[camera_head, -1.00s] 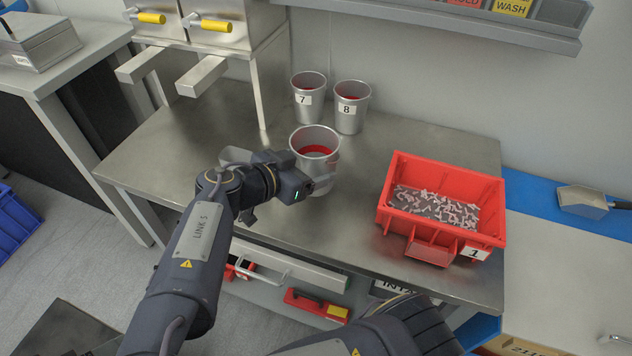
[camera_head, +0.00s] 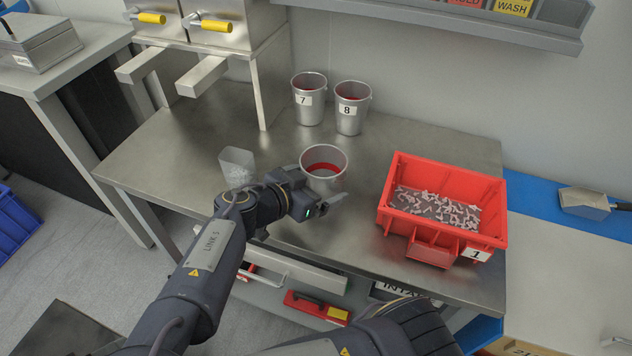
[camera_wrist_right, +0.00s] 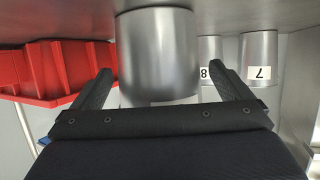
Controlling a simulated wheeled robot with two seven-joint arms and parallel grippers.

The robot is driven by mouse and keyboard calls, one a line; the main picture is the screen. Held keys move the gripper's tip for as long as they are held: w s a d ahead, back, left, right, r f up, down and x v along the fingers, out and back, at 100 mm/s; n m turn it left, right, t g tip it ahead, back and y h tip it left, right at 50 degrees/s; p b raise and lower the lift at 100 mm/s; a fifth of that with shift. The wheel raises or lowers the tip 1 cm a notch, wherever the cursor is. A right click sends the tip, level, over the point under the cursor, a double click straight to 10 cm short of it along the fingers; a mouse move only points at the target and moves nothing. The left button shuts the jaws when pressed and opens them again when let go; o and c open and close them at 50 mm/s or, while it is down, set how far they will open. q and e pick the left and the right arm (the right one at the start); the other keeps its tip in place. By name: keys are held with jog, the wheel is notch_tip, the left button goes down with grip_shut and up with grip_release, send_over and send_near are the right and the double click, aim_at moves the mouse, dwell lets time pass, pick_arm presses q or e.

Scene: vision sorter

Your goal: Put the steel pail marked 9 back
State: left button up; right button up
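A steel pail (camera_head: 325,184) with a red band inside stands upright on the steel bench, and no number shows on it. It also fills the top middle of the right wrist view (camera_wrist_right: 158,55), which is upside down. My right gripper (camera_head: 328,206) is at the pail's near side. Pail 7 (camera_head: 309,112) and pail 8 (camera_head: 350,120) stand side by side farther back. My left gripper is not seen.
A red bin (camera_head: 400,171) marked 1, holding pale bits, stands to the right. A small pale container (camera_head: 237,157) is left of the pail. A steel cabinet (camera_head: 262,90) with yellow handles stands at the back left. Bare bench lies between it and the pails.

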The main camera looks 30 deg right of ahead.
jog(key=shift+r, duration=0.1)
jog(key=shift+a+r, duration=0.15)
jog(key=shift+a, duration=0.2)
jog(key=p+v, duration=0.4)
jog(key=v, duration=0.7)
jog(key=shift+a+p, duration=0.15)
jog(key=shift+p, duration=0.25)
jog(key=shift+s, duration=0.1)
